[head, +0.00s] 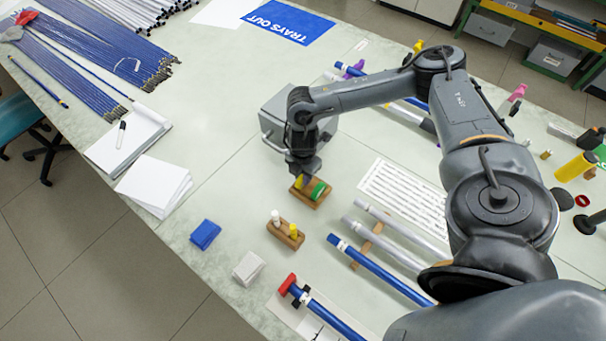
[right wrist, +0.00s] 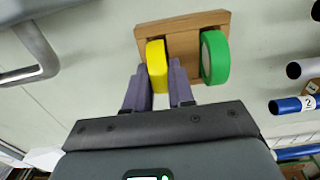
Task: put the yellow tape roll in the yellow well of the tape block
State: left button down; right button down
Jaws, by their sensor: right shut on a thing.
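The wooden tape block (head: 305,199) lies on the bench below my right gripper; it also shows in the right wrist view (right wrist: 182,42). A green tape roll (right wrist: 214,57) stands on edge at the block's right end. The yellow tape roll (right wrist: 156,66) is on edge at the block's left end, and my right gripper (right wrist: 157,72) is shut on it, one finger on each side. In the head view the right gripper (head: 301,176) points down at the block and partly hides the yellow roll. Whether the roll rests fully down in its well cannot be told. My left gripper is not in view.
A grey metal box (head: 275,118) with a handle stands close behind the right gripper. A wooden holder with white and yellow pegs (head: 287,235) is in front of the block. Blue and clear tubes (head: 385,270) lie to the right.

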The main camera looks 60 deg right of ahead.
jog(key=shift+f, duration=0.15)
jog(key=c, duration=1)
grip_release()
notch_tip(320, 180, up, 12)
jog(key=p, duration=0.3)
jog(key=shift+r+p, duration=0.2)
jog(key=shift+p, duration=0.15)
